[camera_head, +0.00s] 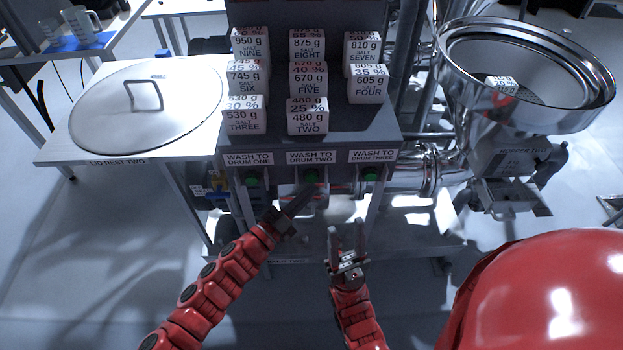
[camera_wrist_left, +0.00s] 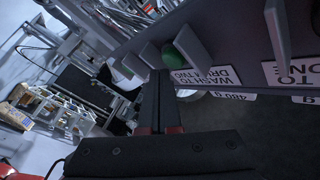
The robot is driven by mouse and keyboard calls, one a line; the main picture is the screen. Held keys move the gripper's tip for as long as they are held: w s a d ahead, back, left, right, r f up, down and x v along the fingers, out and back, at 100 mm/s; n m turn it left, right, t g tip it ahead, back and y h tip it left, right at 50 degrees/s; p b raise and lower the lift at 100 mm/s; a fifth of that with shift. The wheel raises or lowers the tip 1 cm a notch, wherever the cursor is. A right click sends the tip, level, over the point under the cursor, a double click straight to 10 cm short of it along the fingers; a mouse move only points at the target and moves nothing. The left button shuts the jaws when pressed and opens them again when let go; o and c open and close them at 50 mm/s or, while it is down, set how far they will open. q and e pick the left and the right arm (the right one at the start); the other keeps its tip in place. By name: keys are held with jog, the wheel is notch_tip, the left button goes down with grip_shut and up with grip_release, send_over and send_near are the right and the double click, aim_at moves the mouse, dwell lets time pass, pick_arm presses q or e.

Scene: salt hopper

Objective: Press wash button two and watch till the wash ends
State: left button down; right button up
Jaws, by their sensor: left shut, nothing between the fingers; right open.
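Wash button two (camera_head: 311,175) is a green button under the label "WASH TO DRUM TWO" (camera_head: 311,158), in the middle of a row of three. My left gripper (camera_head: 308,191) is shut and empty, its tips pointing up at this button from just below. In the left wrist view the green button (camera_wrist_left: 188,44) sits between two grey guard plates, close to the shut fingertips (camera_wrist_left: 160,75). I cannot tell whether the tips touch it. My right gripper (camera_head: 346,232) is open and empty, lower and to the right. No wash flow is visible.
Wash buttons one (camera_head: 252,179) and three (camera_head: 370,174) flank it. Labelled salt blocks (camera_head: 307,117) stand on the dark shelf above. A steel hopper (camera_head: 525,75) is at right, with pipes beside it. A round lid (camera_head: 145,105) lies on the white table at left.

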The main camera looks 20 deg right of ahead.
pick_arm(q)
jog(key=shift+w+d, duration=0.1)
jog(key=shift+w, duration=0.15)
jog(key=shift+w, duration=0.4)
dwell(0.5)
jog(key=shift+s, duration=0.8)
jog(key=shift+a, duration=0.2)
jog(key=shift+s+a+p, duration=0.1)
jog(key=shift+s+a, duration=0.1)
jog(key=shift+s, duration=0.6)
jog(key=shift+s+a+p, duration=0.15)
jog(key=shift+s+a, duration=0.1)
jog(key=shift+s, duration=0.55)
jog(key=shift+s+a+p, duration=0.1)
jog(key=shift+s+a, duration=0.1)
jog(key=shift+s, duration=0.6)
